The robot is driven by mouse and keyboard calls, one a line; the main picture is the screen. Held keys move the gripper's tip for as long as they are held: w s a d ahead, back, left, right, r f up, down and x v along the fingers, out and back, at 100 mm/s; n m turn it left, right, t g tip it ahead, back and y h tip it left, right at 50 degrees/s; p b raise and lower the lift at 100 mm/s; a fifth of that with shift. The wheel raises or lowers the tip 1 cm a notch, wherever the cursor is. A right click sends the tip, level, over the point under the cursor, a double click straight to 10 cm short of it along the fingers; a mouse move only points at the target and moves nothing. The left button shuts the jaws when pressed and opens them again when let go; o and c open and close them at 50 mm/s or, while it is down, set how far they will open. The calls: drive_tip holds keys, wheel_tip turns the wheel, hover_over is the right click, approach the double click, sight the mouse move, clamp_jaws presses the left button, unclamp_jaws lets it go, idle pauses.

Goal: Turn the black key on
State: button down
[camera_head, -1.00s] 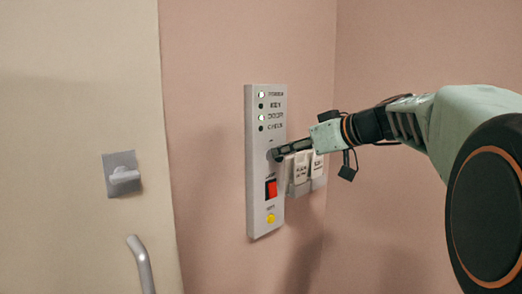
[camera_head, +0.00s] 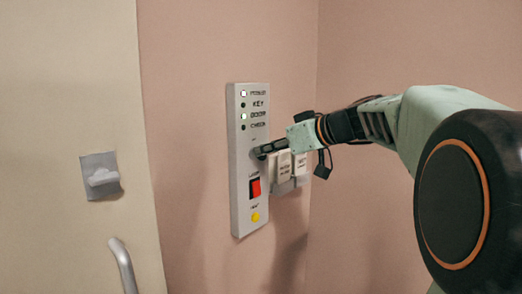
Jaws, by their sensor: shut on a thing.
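A tall grey control panel (camera_head: 241,205) is fixed to the pink wall. At its top is a column of indicator lamps with labels: the POWER and DOOR lamps look lit, while the KEY and CHECK lamps look dark. My gripper (camera_head: 262,152) reaches in from the right with its fingertips at the panel's middle, at the key's place. The fingers are shut on the black key, which is mostly hidden by them, so its angle cannot be told. A red switch (camera_head: 255,187) and a yellow button (camera_head: 255,217) are below the gripper on the panel.
White wall switches (camera_head: 284,167) are just right of the panel, behind and below my gripper. A cream door (camera_head: 70,100) on the left has a grey thumb-turn plate (camera_head: 101,176) and a handle (camera_head: 123,265). The wall left of the panel is clear.

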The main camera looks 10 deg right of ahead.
drive_tip(key=shift+f, duration=0.1)
drive_tip(key=shift+w+d+f+m+g+y+p, duration=0.25)
drive_tip(key=shift+m+y, duration=0.95)
drive_tip(key=shift+m, duration=1.05)
drive_tip(key=shift+w+d+f+m+g+y+p, duration=0.1)
drive_tip(key=shift+d+f+m+g+y, duration=0.15)
drive_tip(key=shift+m+y, duration=1.45)
drive_tip(key=shift+w+d+f+m+g+y+p, duration=0.25)
drive_tip(key=shift+m+y, duration=0.45)
drive_tip(key=shift+m, duration=2.05)
drive_tip(key=shift+s+f, duration=0.1)
drive_tip(key=c, duration=2.1)
unclamp_jaws()
drive_tip(key=v, duration=1.2)
